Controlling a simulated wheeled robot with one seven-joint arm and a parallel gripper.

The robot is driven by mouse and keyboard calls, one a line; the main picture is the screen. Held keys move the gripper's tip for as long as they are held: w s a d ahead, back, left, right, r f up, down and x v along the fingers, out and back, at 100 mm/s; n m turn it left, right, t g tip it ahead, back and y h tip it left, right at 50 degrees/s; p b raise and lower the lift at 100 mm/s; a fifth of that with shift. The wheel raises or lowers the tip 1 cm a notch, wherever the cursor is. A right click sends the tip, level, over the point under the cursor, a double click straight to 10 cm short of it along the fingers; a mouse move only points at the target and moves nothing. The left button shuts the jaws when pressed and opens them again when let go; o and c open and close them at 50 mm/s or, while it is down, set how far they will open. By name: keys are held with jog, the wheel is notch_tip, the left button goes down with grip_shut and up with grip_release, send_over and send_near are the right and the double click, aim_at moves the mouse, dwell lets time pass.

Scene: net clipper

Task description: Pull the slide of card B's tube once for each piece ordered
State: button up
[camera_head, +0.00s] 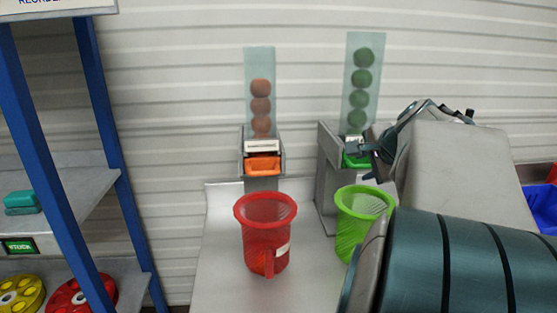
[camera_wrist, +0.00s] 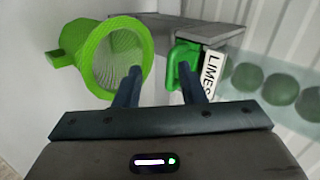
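The right tube (camera_head: 362,80) holds several green balls above a green slide (camera_head: 356,160); in the wrist view the slide (camera_wrist: 180,58) sits beside a label reading LIMES (camera_wrist: 212,76). The left tube (camera_head: 260,95) holds several reddish-brown balls above an orange slide (camera_head: 262,165). My gripper (camera_wrist: 159,72) is at the green slide, its fingers apart; the right finger overlaps the slide's handle in the view, and I cannot tell if it touches. In the head view my arm partly hides the right dispenser. No card with a B is readable.
A red mesh basket (camera_head: 266,235) stands below the orange slide, and a green mesh basket (camera_head: 352,225) near the green slide, close to my arm. A blue-framed shelf (camera_head: 105,140) with coloured discs is at the left. A cut-off sign (camera_head: 50,5) hangs top left.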

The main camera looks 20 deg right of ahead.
aim_at(366, 167)
jog(key=shift+m+t+h, duration=0.3)
jog(key=shift+m+h, duration=0.2)
jog(key=shift+m, duration=0.4)
jog(key=w+d+f, duration=0.1)
jog(key=w, duration=0.1)
jog(key=w+d+f+b, duration=0.1)
jog(key=w+d+f, duration=0.1)
jog(key=w+d+f+b, duration=0.1)
jog(key=w+d+f, duration=0.1)
jog(key=w, duration=0.1)
jog(key=shift+w+d, duration=0.1)
jog(key=shift+d, duration=0.15)
jog(key=shift+c, duration=0.5)
jog(key=shift+f, duration=0.15)
grip_shut()
